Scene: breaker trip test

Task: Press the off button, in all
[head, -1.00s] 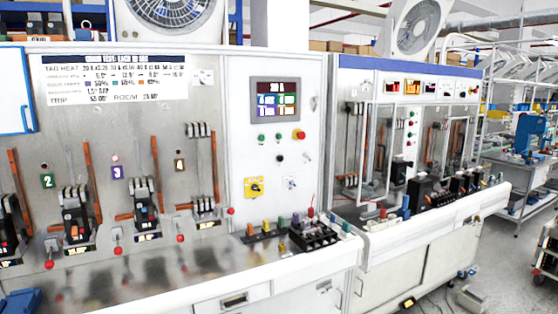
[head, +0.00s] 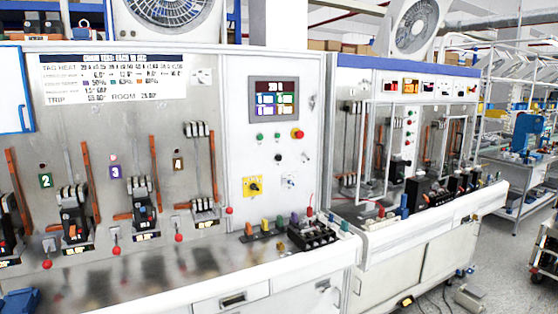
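Which of these is the off button I cannot tell, as no label is readable. A lit display (head: 274,99) is above the buttons, and a yellow plate with a black rotary switch (head: 252,186) is below. Neither of my grippers shows in the head view.
Several breakers, including one by tag 2 (head: 74,215), stand along the left panel, with red-balled levers (head: 116,251) in front. Coloured blocks and a black terminal block (head: 312,234) lie on the bench ledge. A second bench (head: 410,140) stands right, with open floor beyond.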

